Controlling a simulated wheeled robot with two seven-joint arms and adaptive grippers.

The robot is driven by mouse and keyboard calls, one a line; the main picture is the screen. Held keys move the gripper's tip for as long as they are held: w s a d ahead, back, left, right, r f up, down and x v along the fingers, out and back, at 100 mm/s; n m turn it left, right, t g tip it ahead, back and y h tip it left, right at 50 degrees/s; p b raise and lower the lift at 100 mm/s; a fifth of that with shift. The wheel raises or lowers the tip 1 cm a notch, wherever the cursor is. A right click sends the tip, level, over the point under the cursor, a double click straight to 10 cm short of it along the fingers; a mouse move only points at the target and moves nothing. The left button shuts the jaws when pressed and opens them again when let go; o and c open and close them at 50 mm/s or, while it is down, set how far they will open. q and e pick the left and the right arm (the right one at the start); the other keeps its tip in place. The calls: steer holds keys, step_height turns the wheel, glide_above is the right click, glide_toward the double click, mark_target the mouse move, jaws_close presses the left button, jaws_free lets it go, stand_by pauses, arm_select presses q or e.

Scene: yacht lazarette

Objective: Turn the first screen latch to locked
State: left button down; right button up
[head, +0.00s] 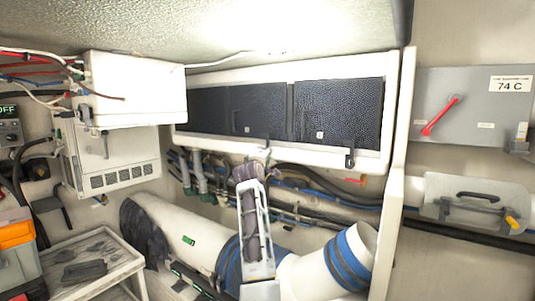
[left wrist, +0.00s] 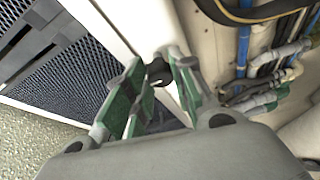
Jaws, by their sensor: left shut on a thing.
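Dark mesh screens (head: 257,110) sit in a long white frame on the back wall; the mesh also shows in the left wrist view (left wrist: 68,82). My left gripper (left wrist: 158,82) has its green-padded fingers shut on a small dark screen latch (left wrist: 159,72) at the frame's lower edge. In the head view, my left gripper (head: 262,165) is under the middle of the frame, and the latch is mostly hidden there. The fingers cover most of it, so I cannot tell its angle. Another dark latch (head: 350,158) hangs at the frame's lower right. My right gripper is out of view.
Hoses and cables (head: 320,185) run just below the frame. A large white duct with blue bands (head: 345,262) lies beneath. White boxes (head: 135,95) stand at left. A grey panel with a red lever (head: 440,118) is at right.

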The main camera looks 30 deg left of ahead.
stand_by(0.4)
arm_select(q)
steer(key=c, duration=1.2)
jaws_free()
steer(key=shift+s, duration=0.2)
steer(key=shift+v, duration=5.75)
steer(key=shift+d+f, duration=0.1)
